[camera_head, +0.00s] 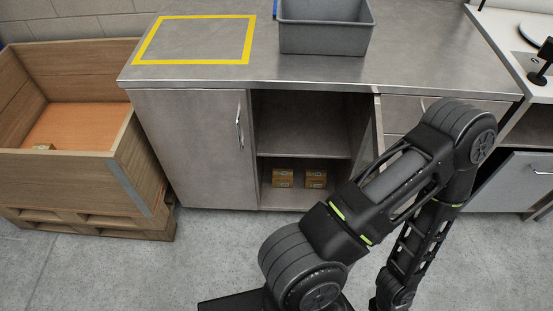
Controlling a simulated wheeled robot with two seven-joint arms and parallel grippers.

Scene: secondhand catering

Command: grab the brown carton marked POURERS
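Two small brown cartons stand side by side on the low shelf of the open cabinet bay, a left one (283,178) and a right one (316,179). Their labels are too small to read, so I cannot tell which is marked POURERS. Another small brown carton (43,147) shows partly inside the wooden crate at the left; its marking is also unreadable. One of my arms crosses the lower right of the view, in front of the cabinet's right part. Neither of my grippers can be seen.
The steel counter (200,75) carries a grey bin (325,38) and a yellow taped rectangle (192,62). A shut cabinet door (195,145) is left of the open bay. The wooden crate (140,165) sits on a pallet. Grey floor (130,265) is clear at lower left.

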